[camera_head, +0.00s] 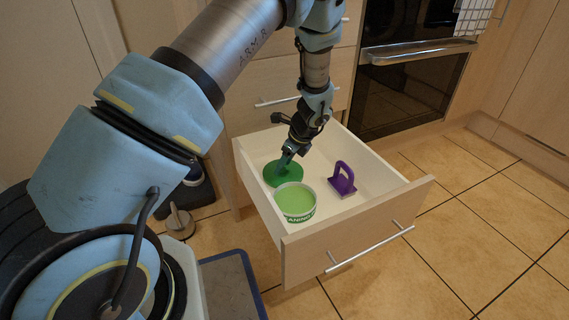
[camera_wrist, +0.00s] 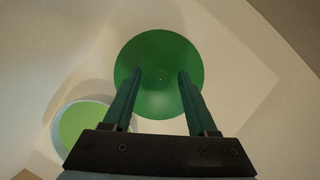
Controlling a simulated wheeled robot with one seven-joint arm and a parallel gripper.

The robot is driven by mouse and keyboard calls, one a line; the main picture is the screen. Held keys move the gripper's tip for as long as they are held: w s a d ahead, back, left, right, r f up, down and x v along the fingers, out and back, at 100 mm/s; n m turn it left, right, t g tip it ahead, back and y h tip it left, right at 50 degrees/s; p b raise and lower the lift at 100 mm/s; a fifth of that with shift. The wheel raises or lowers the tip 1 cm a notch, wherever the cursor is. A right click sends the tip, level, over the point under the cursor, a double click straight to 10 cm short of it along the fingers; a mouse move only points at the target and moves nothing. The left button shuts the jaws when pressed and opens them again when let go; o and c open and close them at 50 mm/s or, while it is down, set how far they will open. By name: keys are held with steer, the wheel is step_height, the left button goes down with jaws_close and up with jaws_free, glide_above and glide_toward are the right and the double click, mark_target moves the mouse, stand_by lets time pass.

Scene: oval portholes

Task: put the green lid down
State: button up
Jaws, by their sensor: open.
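The green lid (camera_head: 270,175) is a dark green disc inside the open drawer, toward its back left. In the wrist view the lid (camera_wrist: 160,62) is centred between and beyond my two fingertips. My gripper (camera_head: 284,163) points down over the lid, and it is open in the wrist view (camera_wrist: 157,78). Whether the fingers touch the lid is hard to tell. The lid looks flat on the drawer floor.
A light green tub (camera_head: 295,203) with a lettered white side stands close beside the lid, also seen in the wrist view (camera_wrist: 84,128). A purple handled object (camera_head: 342,182) lies to the right. The drawer's (camera_head: 355,238) walls surround them. Bare drawer floor lies between.

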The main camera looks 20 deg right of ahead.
mark_target(290, 175)
steer(key=p+v, duration=0.1)
steer(key=v, duration=0.1)
steer(key=p+v, duration=0.1)
steer(key=v, duration=0.1)
steer(key=shift+s+d+f, duration=0.1)
steer(key=shift+s+f, duration=0.05)
steer(key=shift+s, duration=0.1)
steer(key=s+d+p, duration=0.1)
steer(key=s+d, duration=0.1)
steer(key=s, duration=0.1)
steer(key=s+d+p, duration=0.1)
steer(key=s+d, duration=0.1)
steer(key=s, duration=0.1)
steer(key=s+d+p, duration=0.1)
steer(key=s+d, duration=0.1)
steer(key=s, duration=0.1)
steer(key=shift+d+f, duration=0.3)
